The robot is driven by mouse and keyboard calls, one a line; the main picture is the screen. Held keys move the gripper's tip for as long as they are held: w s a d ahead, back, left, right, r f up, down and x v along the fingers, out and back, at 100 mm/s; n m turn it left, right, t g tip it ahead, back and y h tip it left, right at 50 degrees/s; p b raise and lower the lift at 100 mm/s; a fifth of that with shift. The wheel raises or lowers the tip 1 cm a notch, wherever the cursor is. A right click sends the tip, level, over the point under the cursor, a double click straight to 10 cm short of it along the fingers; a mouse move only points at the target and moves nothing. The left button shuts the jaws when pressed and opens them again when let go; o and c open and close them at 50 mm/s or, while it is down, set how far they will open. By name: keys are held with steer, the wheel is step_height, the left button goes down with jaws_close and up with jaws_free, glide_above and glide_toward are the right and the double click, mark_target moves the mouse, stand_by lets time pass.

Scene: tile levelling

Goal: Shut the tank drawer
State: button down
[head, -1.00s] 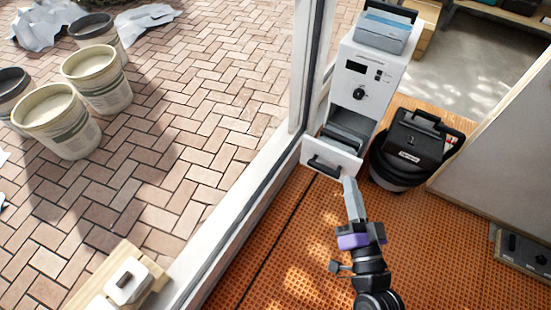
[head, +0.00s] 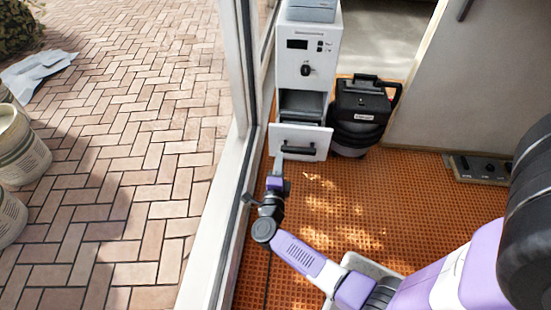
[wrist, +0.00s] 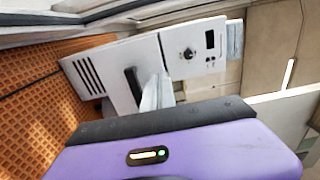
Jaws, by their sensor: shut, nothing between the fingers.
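The tank drawer (head: 313,135) is a white-fronted drawer with a black bar handle (head: 298,150), low in a tall white machine (head: 321,72). It stands pulled out, with its dark inside showing behind the front panel. My gripper (head: 279,160) is shut and empty, its grey fingers upright at the lower left part of the drawer front, left of the handle's middle. In the wrist view the drawer front (wrist: 117,78) appears sideways, with the fingers (wrist: 154,97) close beside the handle (wrist: 133,87). I cannot tell whether they touch the panel.
A black case on a round black base (head: 362,110) stands just right of the machine. A window frame (head: 245,110) runs close along the left. A grey panel (head: 440,100) stands at the right. The orange grid floor (head: 345,205) before the drawer is mostly clear.

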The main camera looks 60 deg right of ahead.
mark_target(284, 128)
steer(key=b+x, duration=0.3)
steer(key=x, duration=0.8)
steer(key=shift+d+b, duration=0.35)
steer(key=shift+b, duration=0.05)
